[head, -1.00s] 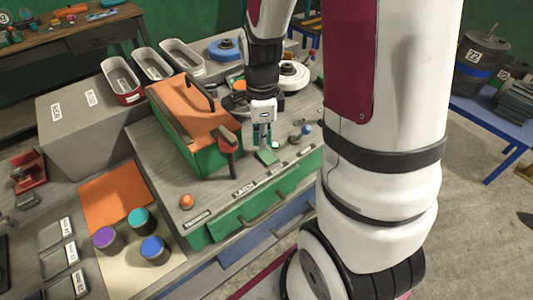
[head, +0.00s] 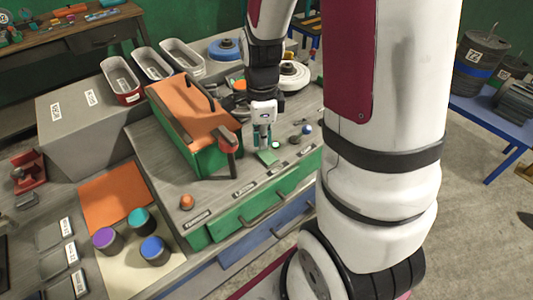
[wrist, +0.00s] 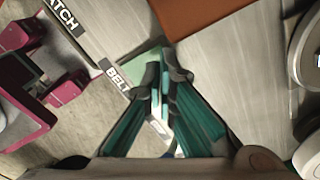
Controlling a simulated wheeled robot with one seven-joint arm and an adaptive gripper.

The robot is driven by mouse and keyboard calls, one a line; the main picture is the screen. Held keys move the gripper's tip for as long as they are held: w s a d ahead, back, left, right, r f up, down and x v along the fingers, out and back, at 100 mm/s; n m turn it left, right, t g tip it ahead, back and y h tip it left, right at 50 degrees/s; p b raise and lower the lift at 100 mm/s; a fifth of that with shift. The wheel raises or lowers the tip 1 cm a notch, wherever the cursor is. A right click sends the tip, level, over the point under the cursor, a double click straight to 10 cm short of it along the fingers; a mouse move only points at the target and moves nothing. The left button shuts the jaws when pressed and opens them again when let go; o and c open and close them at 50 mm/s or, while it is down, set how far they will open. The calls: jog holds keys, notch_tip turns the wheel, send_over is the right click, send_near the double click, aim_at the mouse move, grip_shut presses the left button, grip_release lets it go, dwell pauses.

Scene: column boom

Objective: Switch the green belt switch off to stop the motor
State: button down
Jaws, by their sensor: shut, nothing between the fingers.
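The green belt switch (head: 268,157) is a flat light-green plate on the grey top of the cabinet, behind the front labels. My gripper (head: 264,145) points down right over it, with its fingers together and nothing between them. In the wrist view the fingertips (wrist: 161,75) cover part of the green switch plate (wrist: 146,60). The BELT label (wrist: 117,75) lies beside it. I cannot tell whether the fingertips touch the switch or which way it is set.
An orange-topped green box (head: 195,115) with a red-knobbed lever (head: 226,146) stands just left of my gripper. An orange button (head: 187,202) sits at the front left.

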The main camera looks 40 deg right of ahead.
jog(key=shift+f+b, duration=0.45)
jog(key=shift+f, duration=0.5)
dwell(0.5)
jog(key=shift+r, duration=0.1)
jog(key=shift+r+p, duration=2.2)
jog(key=shift+r, duration=1.2)
notch_tip(320, 180, up, 14)
jog(key=n+t, duration=0.3)
jog(key=n, duration=0.9)
send_over(262, 151)
jog(key=s+a, duration=0.5)
jog(key=a, duration=0.2)
jog(key=s+a+r+n+t, duration=0.2)
jog(key=s+a+r+n, duration=0.2)
jog(key=s+n, duration=0.5)
notch_tip(262, 151, up, 2)
jog(key=n, duration=0.3)
jog(key=shift+r+t, duration=0.2)
jog(key=shift+t, duration=0.1)
